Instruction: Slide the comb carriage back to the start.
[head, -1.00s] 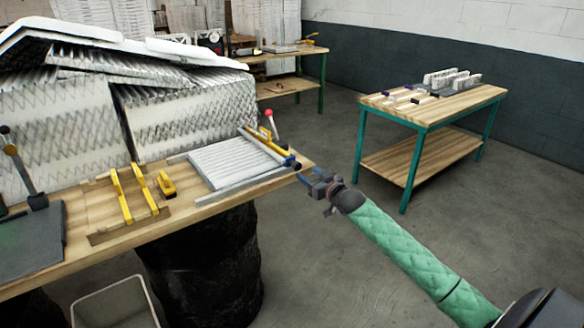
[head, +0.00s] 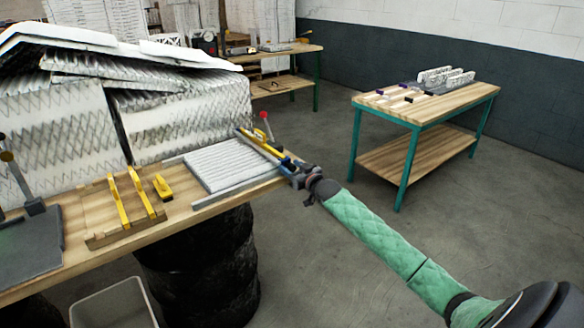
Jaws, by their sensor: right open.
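The comb carriage (head: 262,146) is a long blue and yellow bar lying across the right end of a white pleated filter panel (head: 226,163) in its grey frame. A lever with a red knob (head: 264,116) stands behind the bar. My right gripper (head: 290,168) is at the bar's near end, by the bench's right corner. Its jaws are open around or beside that end; I cannot tell which. My left gripper is not in view.
Yellow clamps (head: 130,195) and a small yellow block (head: 162,187) sit left of the panel. Large boxed filters (head: 175,125) stand behind. A grey bin (head: 115,305) is below the bench. A green-legged table (head: 440,105) stands at the right, with open floor between.

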